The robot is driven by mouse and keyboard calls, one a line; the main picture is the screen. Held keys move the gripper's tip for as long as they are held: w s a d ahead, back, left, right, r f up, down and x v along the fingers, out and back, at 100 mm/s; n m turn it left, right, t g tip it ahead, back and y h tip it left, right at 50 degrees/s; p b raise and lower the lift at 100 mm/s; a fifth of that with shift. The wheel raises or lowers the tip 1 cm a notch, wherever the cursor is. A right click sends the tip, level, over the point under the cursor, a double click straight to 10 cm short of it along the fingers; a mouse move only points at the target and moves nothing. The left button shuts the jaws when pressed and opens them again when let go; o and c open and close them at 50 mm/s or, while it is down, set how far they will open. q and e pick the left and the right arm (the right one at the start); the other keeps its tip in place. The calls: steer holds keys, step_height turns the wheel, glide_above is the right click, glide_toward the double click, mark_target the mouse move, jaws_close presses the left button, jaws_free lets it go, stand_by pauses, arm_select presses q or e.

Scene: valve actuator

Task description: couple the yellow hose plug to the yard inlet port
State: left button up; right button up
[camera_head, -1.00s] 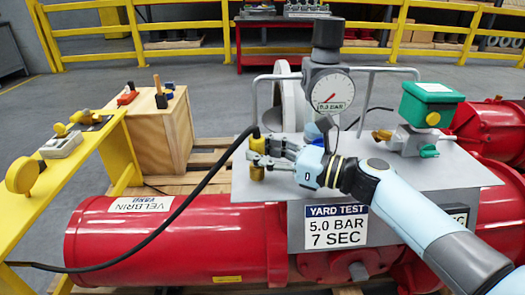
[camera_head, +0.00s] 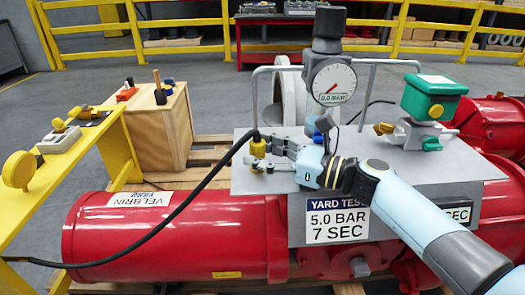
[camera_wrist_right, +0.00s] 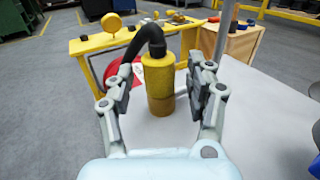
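The yellow hose plug (camera_head: 258,147) stands upright over the left part of the grey plate (camera_head: 420,165), with the black hose (camera_head: 215,170) leaving its top. The plug also shows in the right wrist view (camera_wrist_right: 160,85), upright between the fingers. My right gripper (camera_head: 268,153) is around the plug; in the wrist view its fingers (camera_wrist_right: 162,88) are open, with a gap on each side. The yard inlet port cannot be made out separately; the plug's lower end hides whatever is beneath it. My left gripper is not in view.
A gauge (camera_head: 333,82) on a post and a grey pipe frame (camera_head: 372,100) rise behind the gripper. A green-topped valve box (camera_head: 432,98) stands at the right. A yellow bench (camera_head: 70,165) and wooden crate (camera_head: 160,130) are at the left.

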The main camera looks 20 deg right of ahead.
steer(key=v, duration=1.2)
steer(key=shift+r, duration=0.1)
